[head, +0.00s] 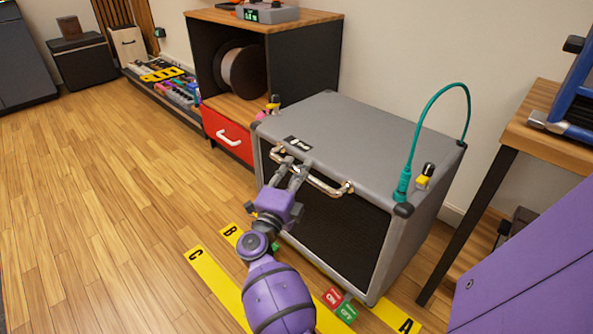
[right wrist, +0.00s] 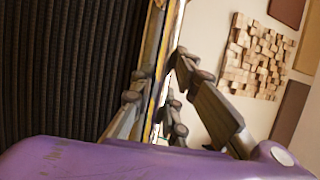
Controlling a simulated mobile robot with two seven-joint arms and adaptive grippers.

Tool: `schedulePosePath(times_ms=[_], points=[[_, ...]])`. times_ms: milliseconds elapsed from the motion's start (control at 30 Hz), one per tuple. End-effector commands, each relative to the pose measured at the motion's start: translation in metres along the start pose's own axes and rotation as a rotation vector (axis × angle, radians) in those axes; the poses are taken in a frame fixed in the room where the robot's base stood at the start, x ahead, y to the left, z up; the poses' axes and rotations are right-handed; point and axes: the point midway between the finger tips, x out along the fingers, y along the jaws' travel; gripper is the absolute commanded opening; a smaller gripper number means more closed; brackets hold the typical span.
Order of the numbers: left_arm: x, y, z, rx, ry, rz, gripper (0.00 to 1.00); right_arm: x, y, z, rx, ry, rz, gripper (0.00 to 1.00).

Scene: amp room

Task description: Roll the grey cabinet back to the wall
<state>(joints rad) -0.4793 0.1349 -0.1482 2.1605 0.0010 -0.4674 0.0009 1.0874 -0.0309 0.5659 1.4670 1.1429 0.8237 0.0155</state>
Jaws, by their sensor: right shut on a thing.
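The grey cabinet (head: 350,128) is a boxy amp with a dark grille front (head: 330,225) and a metal bar handle (head: 325,184) along its upper front edge. It stands on the wood floor close to the wall, over the yellow floor strips. My right gripper (head: 289,172) is shut on the left part of the handle. In the right wrist view, the fingers (right wrist: 160,95) close around the bar beside the ribbed dark grille (right wrist: 70,70). A teal cable (head: 432,125) loops up from the cabinet's top right. My left gripper is not in view.
Yellow strips marked C (head: 215,282), B and A (head: 395,318) lie on the floor. Red ON and green OFF tags (head: 340,304) sit near the cabinet's front base. A shelf unit with a red drawer (head: 228,133) stands to the left, a wooden table (head: 545,130) to the right. Floor at left is open.

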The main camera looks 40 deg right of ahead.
Motion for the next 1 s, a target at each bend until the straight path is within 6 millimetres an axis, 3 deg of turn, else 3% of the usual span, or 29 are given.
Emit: schedulePosePath(times_ms=[267,700,1000], points=[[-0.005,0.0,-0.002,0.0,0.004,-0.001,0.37,0.03,0.004,-0.013,-0.007,0.003,-0.004,0.0],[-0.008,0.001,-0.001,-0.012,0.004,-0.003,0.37,0.125,0.024,-0.053,-0.01,0.005,-0.006,0.0],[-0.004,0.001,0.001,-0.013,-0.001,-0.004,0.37,0.171,0.035,-0.071,-0.008,0.005,-0.005,0.0]])
